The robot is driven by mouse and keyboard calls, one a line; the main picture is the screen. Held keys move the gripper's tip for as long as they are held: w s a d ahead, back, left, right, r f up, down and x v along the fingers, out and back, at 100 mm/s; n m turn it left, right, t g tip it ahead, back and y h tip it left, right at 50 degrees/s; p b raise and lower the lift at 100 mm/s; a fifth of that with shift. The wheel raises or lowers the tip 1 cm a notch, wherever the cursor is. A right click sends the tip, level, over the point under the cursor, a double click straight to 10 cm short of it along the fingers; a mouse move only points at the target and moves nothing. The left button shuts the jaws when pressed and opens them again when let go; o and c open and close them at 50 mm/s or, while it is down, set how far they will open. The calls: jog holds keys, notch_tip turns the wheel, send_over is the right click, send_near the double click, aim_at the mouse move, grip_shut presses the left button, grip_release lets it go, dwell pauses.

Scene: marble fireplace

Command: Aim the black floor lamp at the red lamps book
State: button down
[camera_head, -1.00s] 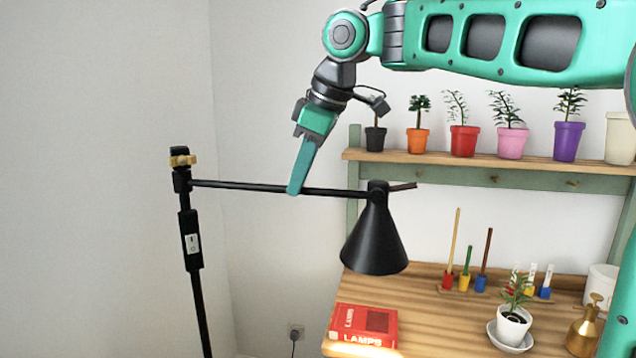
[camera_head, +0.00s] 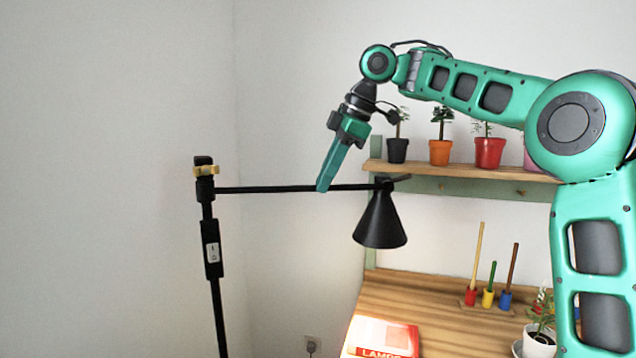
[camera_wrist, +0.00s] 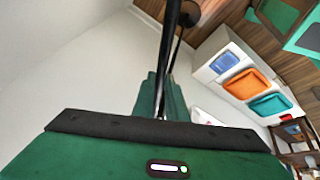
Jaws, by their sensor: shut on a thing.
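The black floor lamp (camera_head: 209,228) stands upright at the left of the head view. Its thin horizontal arm (camera_head: 270,189) runs right to a black cone shade (camera_head: 380,222) that points down. The red lamps book (camera_head: 385,338) lies on the wooden desk below the shade, and a bright patch of light falls on its left part. My gripper (camera_head: 325,184) is shut on the lamp arm, between the post and the shade. In the wrist view the black lamp arm (camera_wrist: 170,45) runs up from between my green fingers.
A wooden shelf (camera_head: 460,172) with several potted plants is on the wall behind. Upright colored sticks in a holder (camera_head: 487,298) and a white potted plant (camera_head: 540,338) stand on the desk (camera_head: 440,315). A wall outlet (camera_head: 311,345) is low by the corner. The left wall side is clear.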

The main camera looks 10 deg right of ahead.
jog(key=shift+w, duration=0.2)
dwell(0.3)
jog(key=c, duration=1.8)
grip_release()
jog(key=shift+o, duration=0.2)
jog(key=v, duration=1)
jog(key=shift+r, duration=0.3)
jog(key=shift+w+d, duration=0.1)
jog(key=shift+d, duration=0.05)
